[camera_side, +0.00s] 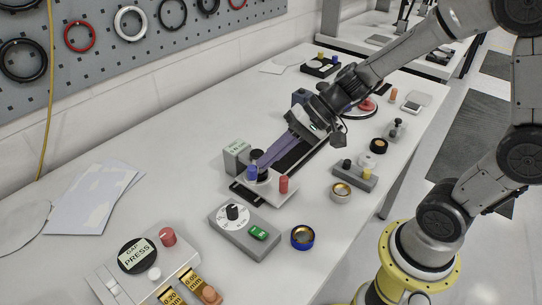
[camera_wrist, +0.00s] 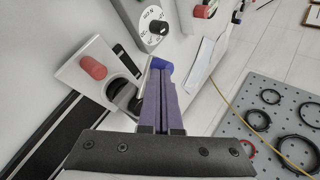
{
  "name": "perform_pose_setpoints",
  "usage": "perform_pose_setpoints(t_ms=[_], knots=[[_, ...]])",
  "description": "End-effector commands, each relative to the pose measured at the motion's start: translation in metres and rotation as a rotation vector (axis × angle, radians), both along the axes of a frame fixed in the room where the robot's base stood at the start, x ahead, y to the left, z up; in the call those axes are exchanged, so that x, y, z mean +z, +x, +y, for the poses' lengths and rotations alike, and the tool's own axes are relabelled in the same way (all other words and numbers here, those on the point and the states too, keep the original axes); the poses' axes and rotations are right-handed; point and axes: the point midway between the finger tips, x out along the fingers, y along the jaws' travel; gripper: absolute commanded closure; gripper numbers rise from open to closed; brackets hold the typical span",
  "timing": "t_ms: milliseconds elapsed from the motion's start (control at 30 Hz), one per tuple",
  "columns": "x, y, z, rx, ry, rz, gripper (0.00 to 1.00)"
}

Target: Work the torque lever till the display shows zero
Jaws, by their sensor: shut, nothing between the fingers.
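A white plate (camera_side: 270,195) in the side view bears a blue post (camera_side: 252,172), a red post (camera_side: 283,184) and a black round part (camera_side: 260,154). A small grey box (camera_side: 237,157) with a pale green display face stands behind it; I cannot read the figures. My gripper (camera_side: 262,163) has purple fingers, shut and empty, reaching down beside the black part with tips close to the blue post. In the wrist view, my fingers (camera_wrist: 157,85) end at the blue post (camera_wrist: 159,63); contact is unclear. The red post (camera_wrist: 92,67) stands to the left. I cannot tell which part is the torque lever.
A grey dial box (camera_side: 243,228) with a green button stands in front of the plate. A blue-rimmed ring (camera_side: 303,237) and a small grey block with knobs (camera_side: 355,177) lie to the right. A black rail (camera_side: 295,155) runs behind.

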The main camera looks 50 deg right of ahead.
Motion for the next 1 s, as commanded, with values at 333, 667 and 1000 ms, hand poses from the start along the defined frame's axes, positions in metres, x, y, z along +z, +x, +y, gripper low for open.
perform_pose_setpoints(t_ms=[333, 667, 1000], knots=[[0.0, 0.001, 0.004, -0.053, 0.0, 0.002, 1.0], [0.0, 0.006, 0.015, -0.202, 0.0, 0.0, 1.0], [0.0, 0.02, 0.029, -0.475, 0.002, 0.0, 1.0]])
